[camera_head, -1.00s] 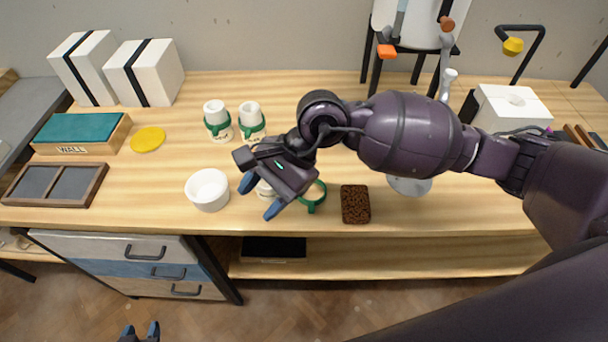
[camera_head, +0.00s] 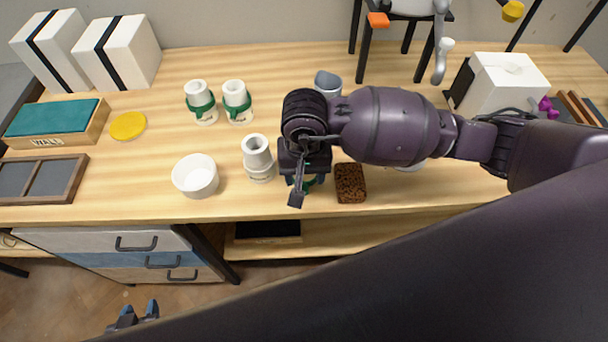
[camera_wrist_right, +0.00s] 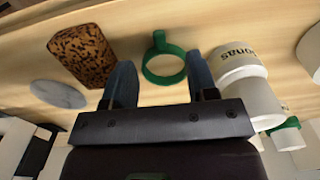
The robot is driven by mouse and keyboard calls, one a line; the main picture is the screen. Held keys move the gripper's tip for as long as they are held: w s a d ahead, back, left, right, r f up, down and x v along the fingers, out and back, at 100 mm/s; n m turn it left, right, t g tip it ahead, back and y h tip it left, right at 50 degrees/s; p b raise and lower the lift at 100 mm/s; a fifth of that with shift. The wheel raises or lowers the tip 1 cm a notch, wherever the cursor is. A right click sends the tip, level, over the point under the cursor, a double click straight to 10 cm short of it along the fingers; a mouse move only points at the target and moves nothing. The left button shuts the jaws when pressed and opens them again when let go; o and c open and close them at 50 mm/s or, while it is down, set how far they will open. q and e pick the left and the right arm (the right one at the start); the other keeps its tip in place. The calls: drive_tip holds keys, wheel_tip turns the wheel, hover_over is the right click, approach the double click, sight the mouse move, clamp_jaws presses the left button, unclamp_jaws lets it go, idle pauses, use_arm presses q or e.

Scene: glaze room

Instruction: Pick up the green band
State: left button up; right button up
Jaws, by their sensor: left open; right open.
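The loose green band (camera_wrist_right: 164,79) lies on the table. In the right wrist view it shows as a ring with a small tab. My right gripper (camera_wrist_right: 160,60) is open above it, one finger on each side of the ring, with nothing gripped. In the head view my right gripper (camera_head: 297,195) points down and hides most of the band (camera_head: 316,182). My left gripper (camera_head: 136,313) is open and empty, low in front of the drawers, away from the table top.
A white bottle (camera_head: 258,167) without a band stands close left of my right gripper. A brown speckled sponge (camera_head: 350,184) lies close on its right. A white bowl (camera_head: 196,176) is further left. Two bottles (camera_head: 201,112) with green bands stand behind.

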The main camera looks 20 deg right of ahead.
sight(305, 189)
drive_tip(key=shift+f, duration=0.5)
drive_tip(key=shift+w+d+f, duration=0.1)
drive_tip(key=shift+d+f, duration=0.05)
drive_tip(key=shift+f, duration=2.2)
use_arm(q)
drive_tip(key=shift+w, duration=0.2)
use_arm(e)
clamp_jaws()
drive_tip(key=shift+r, duration=0.15)
